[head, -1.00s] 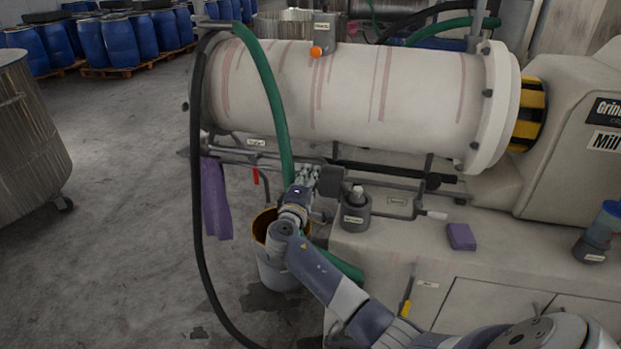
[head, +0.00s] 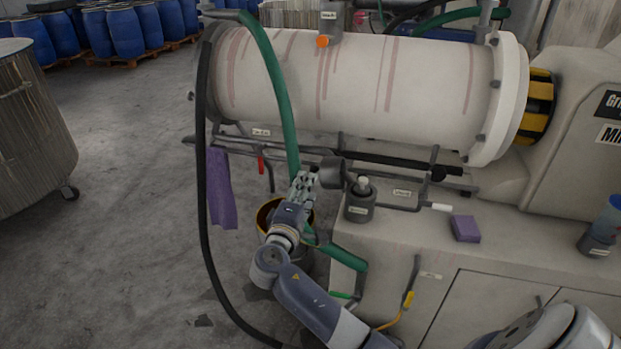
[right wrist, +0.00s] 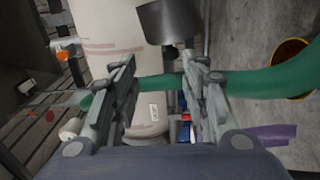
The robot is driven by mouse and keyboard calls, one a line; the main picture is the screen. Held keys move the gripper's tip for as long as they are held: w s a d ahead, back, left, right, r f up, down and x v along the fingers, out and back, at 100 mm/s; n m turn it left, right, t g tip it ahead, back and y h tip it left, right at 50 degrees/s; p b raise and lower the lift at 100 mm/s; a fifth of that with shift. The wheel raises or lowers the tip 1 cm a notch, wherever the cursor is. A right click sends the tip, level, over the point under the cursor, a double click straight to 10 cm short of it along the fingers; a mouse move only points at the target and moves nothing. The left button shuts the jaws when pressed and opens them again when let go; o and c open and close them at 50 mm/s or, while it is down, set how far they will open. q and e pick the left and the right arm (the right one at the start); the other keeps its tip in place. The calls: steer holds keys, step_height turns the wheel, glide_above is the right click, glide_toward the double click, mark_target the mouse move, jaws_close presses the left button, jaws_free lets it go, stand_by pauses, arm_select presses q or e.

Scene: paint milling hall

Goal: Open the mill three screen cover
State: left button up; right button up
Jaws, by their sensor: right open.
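The mill's long white drum (head: 360,85) with reddish streaks lies across the head view. I cannot tell for sure which part is the screen cover. A short dark grey cylinder (head: 332,171) sits below the drum on dark pipework; a similar one shows at the top of the right wrist view (right wrist: 170,22). My right gripper (head: 303,182) is just left of it, open and apparently empty. In the right wrist view its spread fingers (right wrist: 158,62) point towards the drum, with the green hose (right wrist: 160,83) crossing beyond them. My left gripper is out of view.
The green hose (head: 276,85) hangs close behind my right gripper, above a bucket (head: 267,212). A black hose (head: 203,190) and purple cloth (head: 221,190) hang left. A dark pot with a bottle (head: 360,207) and a purple block (head: 465,228) stand on the bench.

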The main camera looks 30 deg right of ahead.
steer(key=shift+v, duration=1.05)
